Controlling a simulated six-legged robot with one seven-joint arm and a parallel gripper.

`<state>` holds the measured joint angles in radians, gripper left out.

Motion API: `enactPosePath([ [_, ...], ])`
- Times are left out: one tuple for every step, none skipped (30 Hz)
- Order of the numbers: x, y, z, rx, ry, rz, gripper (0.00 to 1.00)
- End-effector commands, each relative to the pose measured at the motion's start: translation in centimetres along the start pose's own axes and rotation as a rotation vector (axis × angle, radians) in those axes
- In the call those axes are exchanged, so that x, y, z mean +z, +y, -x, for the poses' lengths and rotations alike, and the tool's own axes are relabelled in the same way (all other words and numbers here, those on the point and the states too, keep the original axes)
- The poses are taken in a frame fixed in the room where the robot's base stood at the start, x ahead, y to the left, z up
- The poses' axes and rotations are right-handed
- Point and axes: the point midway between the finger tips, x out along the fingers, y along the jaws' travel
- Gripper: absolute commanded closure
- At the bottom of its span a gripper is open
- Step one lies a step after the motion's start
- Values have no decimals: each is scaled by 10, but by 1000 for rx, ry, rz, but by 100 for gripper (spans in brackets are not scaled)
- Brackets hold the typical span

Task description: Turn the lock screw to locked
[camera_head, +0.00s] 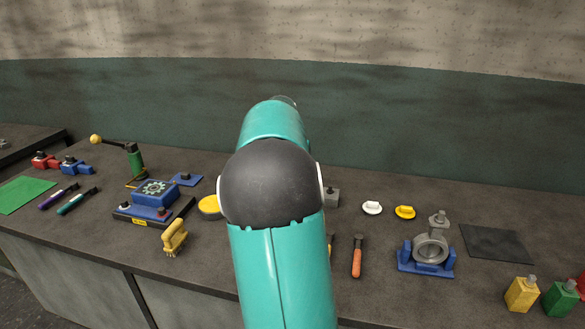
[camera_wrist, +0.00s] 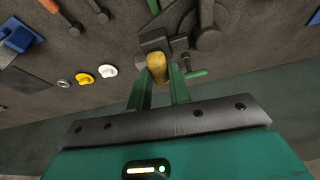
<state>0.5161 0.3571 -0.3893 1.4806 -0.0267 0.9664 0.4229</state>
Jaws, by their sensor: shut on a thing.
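In the wrist view, my gripper (camera_wrist: 159,76) has its two green fingers closed around a brass-yellow knob (camera_wrist: 157,62), which looks like the head of the lock screw. The knob sits against a dark grey block (camera_wrist: 154,42) that belongs to a fixture with a post (camera_wrist: 205,12) and a round dark base. Whether the screw is locked or unlocked cannot be told. In the head view, my teal arm covers the gripper and most of the fixture; only a small grey block (camera_head: 332,197) shows at the arm's right side.
A white knob (camera_head: 372,208) and a yellow knob (camera_head: 405,212) lie to the right. A valve casting on a blue stand (camera_head: 426,268) stands further right.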

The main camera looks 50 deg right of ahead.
Motion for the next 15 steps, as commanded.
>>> enactPosePath([
  [0,-1,1,18,2,-39,100],
  [0,-2,1,28,1,-64,100],
  [0,-2,1,43,1,-100,100],
  [0,-2,1,54,1,-127,100],
  [0,-2,1,65,2,-153,100],
  [0,-2,1,80,2,-189,100],
  [-1,-2,1,90,2,-216,100],
  [0,-3,1,101,1,-242,100],
  [0,-3,1,116,1,-276,100],
  [-1,-3,1,126,2,-303,100],
  [-1,-3,1,137,2,-330,100],
  [-1,-4,1,152,1,-364,100],
  [-1,-4,1,163,2,-391,100],
  [-1,-4,1,174,2,-418,100],
  [-1,-4,1,188,2,-453,100],
])
